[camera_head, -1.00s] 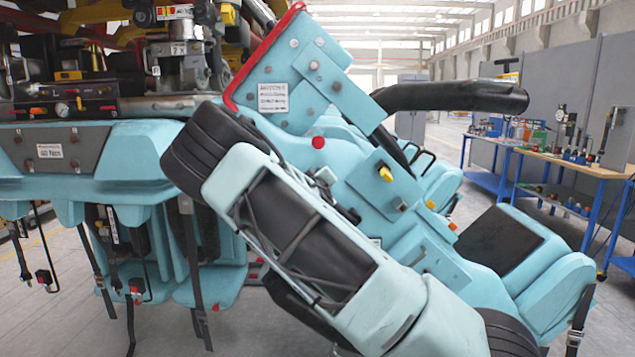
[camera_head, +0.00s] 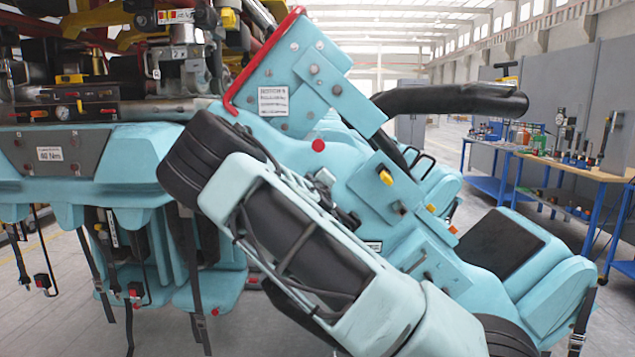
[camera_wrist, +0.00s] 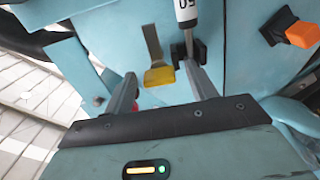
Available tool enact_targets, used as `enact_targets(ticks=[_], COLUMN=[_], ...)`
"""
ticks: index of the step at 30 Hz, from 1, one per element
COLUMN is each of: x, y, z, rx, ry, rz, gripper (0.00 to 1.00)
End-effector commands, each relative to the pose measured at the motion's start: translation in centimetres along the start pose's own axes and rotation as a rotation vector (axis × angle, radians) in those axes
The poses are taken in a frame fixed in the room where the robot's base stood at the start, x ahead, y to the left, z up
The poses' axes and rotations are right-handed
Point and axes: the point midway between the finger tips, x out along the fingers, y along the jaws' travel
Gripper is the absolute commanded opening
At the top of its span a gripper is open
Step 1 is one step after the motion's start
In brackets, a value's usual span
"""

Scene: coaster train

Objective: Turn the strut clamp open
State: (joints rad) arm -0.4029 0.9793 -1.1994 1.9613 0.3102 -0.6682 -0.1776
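The strut clamp appears to be the lever with a flat metal arm and yellow tip (camera_wrist: 160,76) in the wrist view. Its tip lies between the two fingers of my open gripper (camera_wrist: 161,72), with space on both sides; I cannot tell its depth. A white-and-black strut (camera_wrist: 186,12) ends beside it in a black bracket (camera_wrist: 180,52), close to the right finger. In the head view a yellow handle (camera_head: 385,176) shows on the teal train side, but I cannot tell if it is the same lever. My gripper is hidden there behind my arm.
An orange-tipped black knob (camera_wrist: 300,34) sits right of the strut in the wrist view. The teal train seats (camera_head: 525,255) surround my arm. A red-edged plate (camera_head: 290,85) rises above it. Blue workbenches (camera_head: 570,170) stand at the right.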

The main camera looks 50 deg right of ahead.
Motion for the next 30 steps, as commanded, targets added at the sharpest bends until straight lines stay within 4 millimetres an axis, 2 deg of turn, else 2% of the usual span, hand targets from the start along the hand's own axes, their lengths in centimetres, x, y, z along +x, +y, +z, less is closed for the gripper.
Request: enact_targets(ticks=[7, 11, 14, 21, 30], x=[-0.1, -1.0, -2.6, -8.1, -14.1], y=[0.1, -0.1, -0.2, -0.3, -0.1], z=[-0.1, -0.1, 0.0, 0.0, 0.0], rx=[0.001, 0.002, 0.002, 0.003, 0.001], ry=[0.001, 0.003, 0.002, 0.003, 0.003], rz=[0.001, 0.000, -0.001, -0.003, -0.002], gripper=[0.56, 0.56, 0.56, 0.56, 0.56])
